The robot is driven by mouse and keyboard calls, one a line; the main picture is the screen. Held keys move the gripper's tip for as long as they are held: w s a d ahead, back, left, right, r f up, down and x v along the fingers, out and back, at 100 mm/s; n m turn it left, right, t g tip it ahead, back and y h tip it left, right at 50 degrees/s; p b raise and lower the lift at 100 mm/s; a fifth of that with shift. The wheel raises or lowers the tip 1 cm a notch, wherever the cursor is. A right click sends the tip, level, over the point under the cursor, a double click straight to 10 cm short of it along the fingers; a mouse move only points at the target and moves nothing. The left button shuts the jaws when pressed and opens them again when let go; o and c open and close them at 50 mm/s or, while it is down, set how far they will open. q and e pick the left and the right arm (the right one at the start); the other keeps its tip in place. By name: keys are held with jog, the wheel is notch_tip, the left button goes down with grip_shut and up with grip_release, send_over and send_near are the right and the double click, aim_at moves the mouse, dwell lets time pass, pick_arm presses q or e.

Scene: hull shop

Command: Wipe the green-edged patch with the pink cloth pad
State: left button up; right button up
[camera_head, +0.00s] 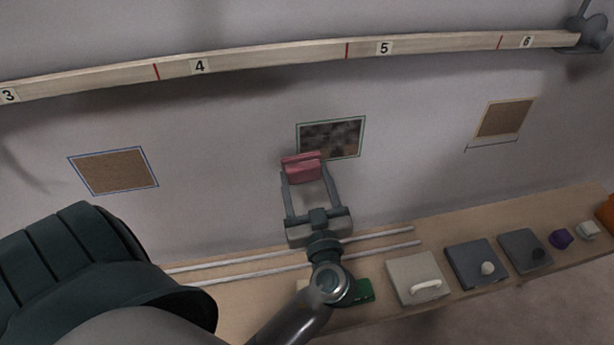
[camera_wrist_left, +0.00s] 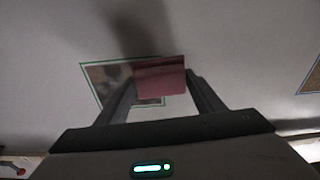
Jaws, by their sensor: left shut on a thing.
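The green-edged patch (camera_head: 335,138) is on the grey wall in the middle of the head view, with dark mottled stains across it. My left gripper (camera_head: 307,180) is shut on the pink cloth pad (camera_head: 303,166), which sits at the patch's lower left corner. In the left wrist view the pad (camera_wrist_left: 160,78) covers part of the green-edged patch (camera_wrist_left: 98,75), and the gripper fingers (camera_wrist_left: 160,92) flank the pad. Whether the pad touches the wall, I cannot tell. My right gripper is not in view.
A blue-edged brown patch (camera_head: 114,171) is to the left and a pale-edged one (camera_head: 504,118) to the right. A numbered wooden batten (camera_head: 270,61) runs above.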

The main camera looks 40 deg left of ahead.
aim_at(319, 177)
pick_arm(q)
jog(key=shift+b+x, duration=0.3)
jog(key=shift+x, duration=0.75)
jog(key=shift+w+d+f, duration=0.1)
jog(key=shift+f, duration=0.05)
dwell(0.5)
jog(key=shift+w+d+b, duration=0.5)
jog(key=shift+w+b, duration=0.05)
jog(key=shift+w, duration=0.1)
jog(key=shift+w+d, duration=0.35)
jog(key=shift+w, duration=0.05)
jog(key=shift+w+d, duration=0.1)
jog(key=shift+w+d+b, duration=0.9)
jog(key=shift+w, duration=0.1)
